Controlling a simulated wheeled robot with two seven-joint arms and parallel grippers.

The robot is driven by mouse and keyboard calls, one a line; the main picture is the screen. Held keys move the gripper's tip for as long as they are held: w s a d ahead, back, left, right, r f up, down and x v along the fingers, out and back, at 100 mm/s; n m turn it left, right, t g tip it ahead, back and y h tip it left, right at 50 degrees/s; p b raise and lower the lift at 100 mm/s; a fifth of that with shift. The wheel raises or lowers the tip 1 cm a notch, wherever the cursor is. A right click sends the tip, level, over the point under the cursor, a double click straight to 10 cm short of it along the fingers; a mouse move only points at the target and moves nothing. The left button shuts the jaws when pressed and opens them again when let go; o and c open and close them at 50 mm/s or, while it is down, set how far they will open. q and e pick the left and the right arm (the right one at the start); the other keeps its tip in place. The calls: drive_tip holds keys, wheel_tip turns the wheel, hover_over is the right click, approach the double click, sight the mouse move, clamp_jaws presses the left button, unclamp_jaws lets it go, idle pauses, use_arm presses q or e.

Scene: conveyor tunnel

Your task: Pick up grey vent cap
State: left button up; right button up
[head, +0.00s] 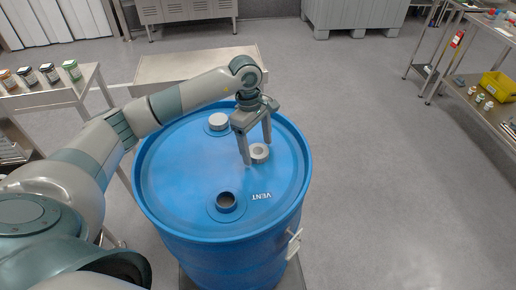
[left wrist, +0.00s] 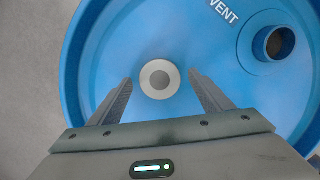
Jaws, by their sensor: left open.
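The grey vent cap (head: 260,153) lies on the top of the blue drum (head: 180,178), apart from the drum's openings. In the left wrist view the vent cap (left wrist: 159,79) appears between and slightly beyond the tips of the open left gripper (left wrist: 160,82), with a gap on each side. The open vent hole (head: 226,201) is beside the VENT label. My right gripper is not in view.
A white cap (head: 218,121) sits on the drum's other opening. A table with several small jars (head: 48,73) stands at left. A metal shelf with a yellow bin (head: 497,86) stands at right. The floor (head: 390,190) right of the drum is clear.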

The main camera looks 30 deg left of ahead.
use_arm(q)
drive_tip(key=shift+f, duration=0.3)
drive_tip(key=c, duration=1.1)
drive_tip(key=shift+r, duration=0.1)
